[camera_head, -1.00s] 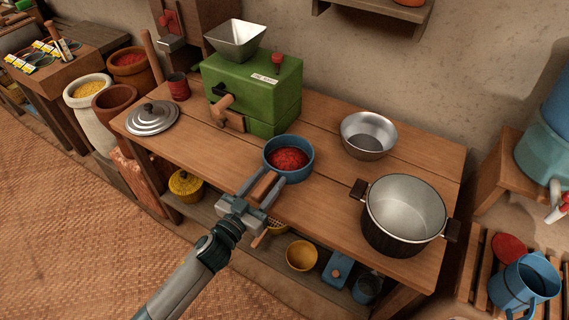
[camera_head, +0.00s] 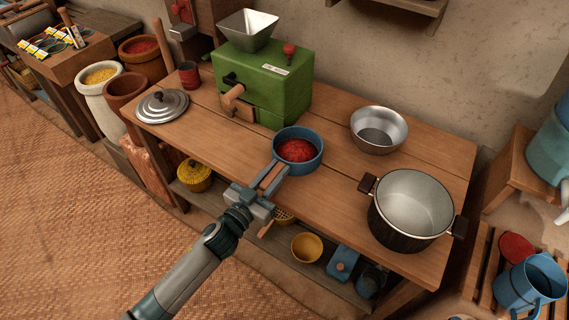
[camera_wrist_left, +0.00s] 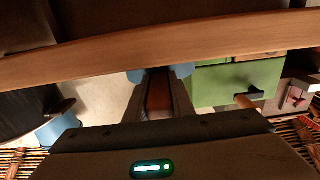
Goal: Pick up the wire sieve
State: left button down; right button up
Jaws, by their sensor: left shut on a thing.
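A blue round pan (camera_head: 320,150) with red contents sits near the front edge of the wooden table. My left gripper (camera_head: 268,180) is shut on its brown handle. The handle (camera_wrist_left: 158,95) also shows between the fingers in the left wrist view, with blue pan parts (camera_wrist_left: 182,72) beyond. A yellow mesh piece (camera_head: 285,216), likely the wire sieve, shows on the lower shelf, partly hidden by the left gripper. A wooden handle (camera_head: 265,230) shows beside it. My right gripper is not in view.
A green mill (camera_head: 285,95) stands behind the pan, with a metal bowl (camera_head: 378,118) and a large pot (camera_head: 412,235) to the right. A grey lid (camera_head: 160,108) lies left. The lower shelf (camera_head: 300,275) holds a yellow bowl (camera_head: 306,247).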

pick_arm(q)
jog(key=shift+r, duration=0.15)
